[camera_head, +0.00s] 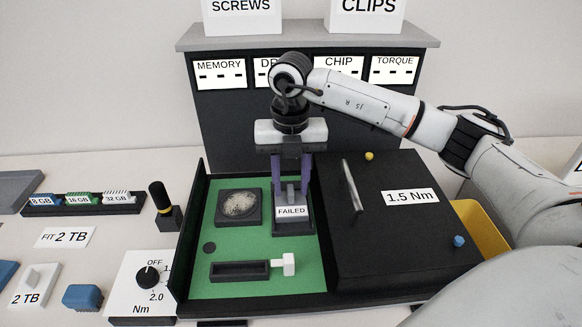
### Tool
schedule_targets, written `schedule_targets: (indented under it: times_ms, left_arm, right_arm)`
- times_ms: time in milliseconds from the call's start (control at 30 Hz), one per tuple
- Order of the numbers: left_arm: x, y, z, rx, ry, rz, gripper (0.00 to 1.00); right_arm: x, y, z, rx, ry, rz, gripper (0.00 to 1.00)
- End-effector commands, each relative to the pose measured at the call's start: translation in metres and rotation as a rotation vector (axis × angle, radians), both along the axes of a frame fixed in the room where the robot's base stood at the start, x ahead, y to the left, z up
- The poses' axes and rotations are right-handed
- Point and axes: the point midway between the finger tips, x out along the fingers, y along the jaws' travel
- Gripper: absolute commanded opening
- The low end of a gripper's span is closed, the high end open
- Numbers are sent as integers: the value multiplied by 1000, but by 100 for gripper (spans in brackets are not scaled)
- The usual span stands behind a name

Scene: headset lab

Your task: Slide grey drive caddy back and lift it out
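The grey drive caddy (291,197) stands in a dark bay at the back right of the green board, behind a label reading FAILED (291,212). My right gripper (291,185) reaches down over it from above, its two purple fingers on either side of the caddy. Whether the fingers touch the caddy or stand apart from it is not clear. My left gripper is not in view.
A round fan-like part (239,206) is to the left. A white-ended slot (240,270) lies in front. A torque dial box (148,280) stands front left.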

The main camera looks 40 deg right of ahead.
Motion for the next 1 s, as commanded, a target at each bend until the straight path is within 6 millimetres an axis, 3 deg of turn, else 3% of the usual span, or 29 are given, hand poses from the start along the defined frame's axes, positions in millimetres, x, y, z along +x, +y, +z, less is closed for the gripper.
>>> schedule_targets:
  times_ms: [333, 567, 1000]
  left_arm:
    - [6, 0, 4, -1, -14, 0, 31]
    - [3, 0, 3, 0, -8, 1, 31]
    - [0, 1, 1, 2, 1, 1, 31]
  right_arm:
    - [0, 0, -5, 0, 0, -1, 34]
    - [0, 0, -5, 0, 0, -1, 0]
    - [-5, 4, -4, 0, -1, -1, 0]
